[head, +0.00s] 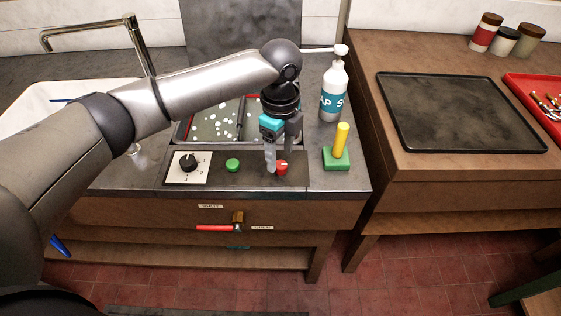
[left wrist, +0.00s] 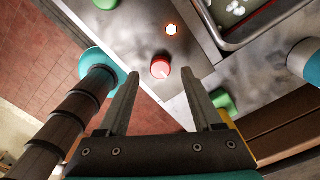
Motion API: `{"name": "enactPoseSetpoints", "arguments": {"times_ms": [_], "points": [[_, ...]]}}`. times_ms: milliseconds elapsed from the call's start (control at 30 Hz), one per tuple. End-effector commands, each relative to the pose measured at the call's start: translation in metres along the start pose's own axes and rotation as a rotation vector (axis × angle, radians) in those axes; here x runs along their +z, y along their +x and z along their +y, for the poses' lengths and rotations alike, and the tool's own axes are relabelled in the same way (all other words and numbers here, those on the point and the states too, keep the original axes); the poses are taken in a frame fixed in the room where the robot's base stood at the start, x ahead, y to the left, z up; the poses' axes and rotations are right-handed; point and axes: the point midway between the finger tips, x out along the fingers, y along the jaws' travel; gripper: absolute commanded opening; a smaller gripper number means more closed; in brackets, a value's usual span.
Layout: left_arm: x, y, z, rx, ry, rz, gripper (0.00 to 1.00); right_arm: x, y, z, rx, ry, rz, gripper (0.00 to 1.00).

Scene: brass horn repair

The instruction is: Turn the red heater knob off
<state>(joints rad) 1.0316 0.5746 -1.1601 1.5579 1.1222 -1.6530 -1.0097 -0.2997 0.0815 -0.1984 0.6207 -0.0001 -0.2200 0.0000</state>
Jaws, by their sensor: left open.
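The red heater knob (head: 281,167) sits on the dark front panel of the metal bench, right of a green button (head: 233,165). It has a pale pointer mark. My left gripper (head: 278,158) points down over the knob, with its fingers partly hiding it. In the left wrist view the red knob (left wrist: 160,68) lies between the two spread fingertips (left wrist: 160,75), with a gap on each side. I cannot tell whether the fingertips reach down around it. My right gripper is out of view.
A black dial (head: 188,162) on a white plate is left of the green button. A green block with a yellow post (head: 337,158) and a soap bottle (head: 333,90) stand close on the right. A sunken tray (head: 205,128) of white pieces lies behind. A red handle (head: 215,228) is below.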

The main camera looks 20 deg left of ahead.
Motion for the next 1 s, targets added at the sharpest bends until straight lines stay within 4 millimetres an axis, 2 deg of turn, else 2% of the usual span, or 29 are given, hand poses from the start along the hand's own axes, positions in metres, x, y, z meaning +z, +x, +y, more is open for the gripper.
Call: {"name": "enactPoseSetpoints", "arguments": {"times_ms": [33,200,567,1000], "points": [[0.000,0.010,0.001,0.002,-0.001,0.000,0.67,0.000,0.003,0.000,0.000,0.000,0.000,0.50],[0.000,0.025,0.000,0.000,-0.001,-0.001,0.67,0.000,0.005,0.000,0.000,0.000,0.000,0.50],[0.000,0.029,0.000,-0.001,0.000,0.000,0.67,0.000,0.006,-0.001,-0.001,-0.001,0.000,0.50],[0.000,0.029,0.000,-0.001,0.000,0.000,0.17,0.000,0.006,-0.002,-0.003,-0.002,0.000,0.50]]}}
